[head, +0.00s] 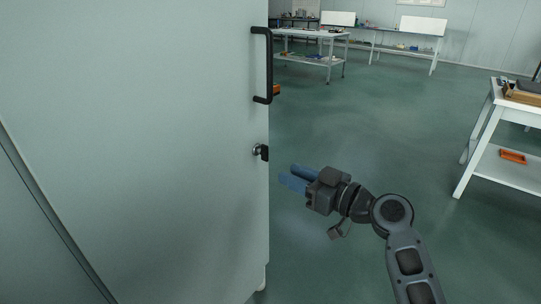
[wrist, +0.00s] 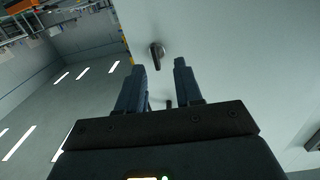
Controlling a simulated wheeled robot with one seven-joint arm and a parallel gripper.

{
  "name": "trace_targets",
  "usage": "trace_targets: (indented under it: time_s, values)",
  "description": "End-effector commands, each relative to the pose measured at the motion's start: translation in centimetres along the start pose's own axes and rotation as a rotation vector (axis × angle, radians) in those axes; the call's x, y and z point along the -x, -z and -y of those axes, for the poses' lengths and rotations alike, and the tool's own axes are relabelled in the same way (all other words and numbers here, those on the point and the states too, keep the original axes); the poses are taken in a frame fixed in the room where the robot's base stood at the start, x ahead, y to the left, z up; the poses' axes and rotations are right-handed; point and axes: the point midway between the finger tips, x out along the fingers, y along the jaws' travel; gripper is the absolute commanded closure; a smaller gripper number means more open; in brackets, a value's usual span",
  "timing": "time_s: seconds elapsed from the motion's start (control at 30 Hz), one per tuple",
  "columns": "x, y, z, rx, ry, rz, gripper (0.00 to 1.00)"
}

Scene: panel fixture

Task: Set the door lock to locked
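The door lock (head: 261,151) is a small dark thumb-turn on a round silver base, near the right edge of a pale grey door panel (head: 150,130), below a black pull handle (head: 268,65). In the wrist view the lock's knob (wrist: 156,56) shows ahead of the fingers. My gripper (head: 287,176) is just right of the door edge and slightly below the lock, with its blue fingers pointing left. The fingers (wrist: 158,65) are apart with nothing between them, and do not touch the lock in what I can see.
A white table (head: 505,100) with an orange tray (head: 512,157) on its lower shelf stands at the right. Workbenches (head: 310,34) line the back. The green floor (head: 380,120) between them is clear.

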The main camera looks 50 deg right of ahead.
Motion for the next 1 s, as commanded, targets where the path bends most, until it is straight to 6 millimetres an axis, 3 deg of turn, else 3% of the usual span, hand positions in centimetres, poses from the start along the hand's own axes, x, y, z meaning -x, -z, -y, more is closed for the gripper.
trace_targets:
  time_s: [0.2, 0.7, 1.0]
  values:
    - [-0.8, 2.1, -1.4, 0.035, 0.029, -0.043, 0.65]
    - [-7.4, 2.3, -1.1, 0.033, 0.029, -0.04, 0.65]
    - [-8.3, 2.2, -1.1, 0.033, 0.027, -0.041, 0.65]
